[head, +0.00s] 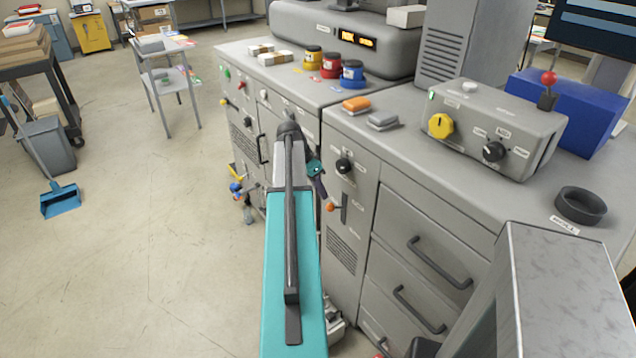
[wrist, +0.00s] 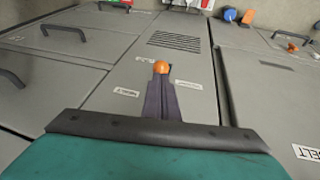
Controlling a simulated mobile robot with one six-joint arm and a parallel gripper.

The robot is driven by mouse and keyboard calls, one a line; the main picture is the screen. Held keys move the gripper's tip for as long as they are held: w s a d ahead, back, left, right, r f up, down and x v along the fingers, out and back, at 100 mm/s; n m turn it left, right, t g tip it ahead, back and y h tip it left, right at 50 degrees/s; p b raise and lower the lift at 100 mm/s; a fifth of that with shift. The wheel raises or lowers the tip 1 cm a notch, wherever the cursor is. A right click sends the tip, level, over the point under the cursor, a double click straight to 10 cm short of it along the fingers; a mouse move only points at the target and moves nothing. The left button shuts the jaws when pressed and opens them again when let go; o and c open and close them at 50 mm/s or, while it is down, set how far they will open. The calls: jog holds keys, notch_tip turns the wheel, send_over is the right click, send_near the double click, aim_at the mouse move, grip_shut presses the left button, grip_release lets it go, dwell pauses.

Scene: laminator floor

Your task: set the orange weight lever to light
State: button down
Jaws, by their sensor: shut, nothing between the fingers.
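The orange ball of the weight lever (head: 331,206) sticks out from the grey cabinet front, beside a dark upright slot (head: 344,207). In the wrist view the orange ball (wrist: 162,67) shows just beyond my fingertips. My gripper (head: 325,199) is at the lever, its dark fingers shut with nothing between them. The fingers also show in the wrist view (wrist: 161,80), pointing at the ball. I cannot tell whether they touch it. The lever's stem is hidden behind ball and fingers. Small white labels (wrist: 127,92) lie on both sides, too small to read surely.
A black knob (head: 343,165) sits on the panel above the lever. Drawers with dark handles (head: 440,262) jut out to the right. Coloured jars (head: 352,74) and a control box (head: 495,130) stand on top.

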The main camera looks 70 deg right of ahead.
aim_at(329, 204)
jog(key=shift+p+x, duration=0.4)
jog(key=shift+x, duration=1.45)
